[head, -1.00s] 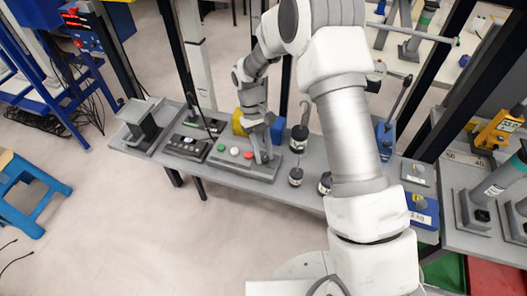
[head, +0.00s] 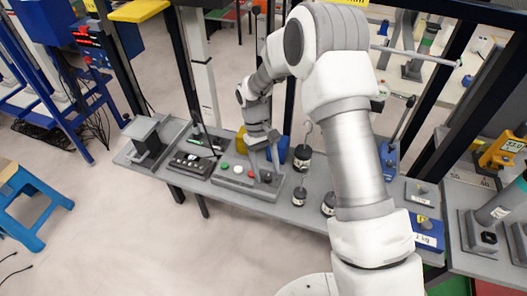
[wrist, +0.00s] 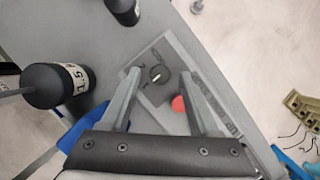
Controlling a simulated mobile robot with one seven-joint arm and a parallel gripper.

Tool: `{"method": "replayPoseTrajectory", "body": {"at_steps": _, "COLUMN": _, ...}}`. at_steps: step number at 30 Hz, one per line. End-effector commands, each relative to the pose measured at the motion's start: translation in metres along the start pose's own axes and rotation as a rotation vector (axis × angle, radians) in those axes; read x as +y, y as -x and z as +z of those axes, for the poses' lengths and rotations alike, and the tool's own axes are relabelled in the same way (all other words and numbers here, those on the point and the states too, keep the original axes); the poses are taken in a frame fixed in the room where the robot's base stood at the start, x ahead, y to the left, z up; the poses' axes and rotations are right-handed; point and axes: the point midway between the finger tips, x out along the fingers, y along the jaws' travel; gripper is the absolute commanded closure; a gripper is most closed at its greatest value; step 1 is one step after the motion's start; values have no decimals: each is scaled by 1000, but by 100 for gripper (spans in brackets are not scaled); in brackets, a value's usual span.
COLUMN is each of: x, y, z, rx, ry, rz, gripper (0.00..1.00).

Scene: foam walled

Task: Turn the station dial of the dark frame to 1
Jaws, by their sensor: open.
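A round black dial (wrist: 158,75) with a short white mark sits at one end of a grey control box (head: 229,182). Small markings surround it in the wrist view, too small to read surely, and I cannot tell which one the mark points at. In the head view the dial's end of the box is partly covered by my gripper (head: 262,155). In the wrist view my open gripper (wrist: 160,82) has a finger on each side of the dial. I cannot tell whether the fingers touch it. A red button (wrist: 178,105) lies close to the right finger.
Black weights (head: 303,160) stand right of the box, one large in the wrist view (wrist: 58,86). A blue object (head: 277,150) is close behind my gripper. A black switch panel (head: 192,165) lies to the left. Dark frame posts (head: 180,60) rise behind the bench.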

Motion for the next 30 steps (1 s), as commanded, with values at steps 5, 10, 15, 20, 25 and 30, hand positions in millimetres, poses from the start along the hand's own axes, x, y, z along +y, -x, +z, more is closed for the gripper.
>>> {"method": "replayPoseTrajectory", "body": {"at_steps": 5, "x": 0, "y": 31, "z": -1, "rx": 6, "ry": 0, "rz": 0, "gripper": 38}}
{"method": "replayPoseTrajectory", "body": {"at_steps": 10, "x": 0, "y": 73, "z": -1, "rx": 7, "ry": 1, "rz": 0, "gripper": 38}}
{"method": "replayPoseTrajectory", "body": {"at_steps": 15, "x": 0, "y": 115, "z": 0, "rx": 6, "ry": 0, "rz": 1, "gripper": 38}}
{"method": "replayPoseTrajectory", "body": {"at_steps": 20, "x": -1, "y": 146, "z": 0, "rx": 4, "ry": 1, "rz": 0, "gripper": 38}}
{"method": "replayPoseTrajectory", "body": {"at_steps": 25, "x": 0, "y": 164, "z": 0, "rx": 2, "ry": 1, "rz": 0, "gripper": 38}}
{"method": "replayPoseTrajectory", "body": {"at_steps": 30, "x": 0, "y": 170, "z": 0, "rx": 0, "ry": 1, "rz": 0, "gripper": 38}}
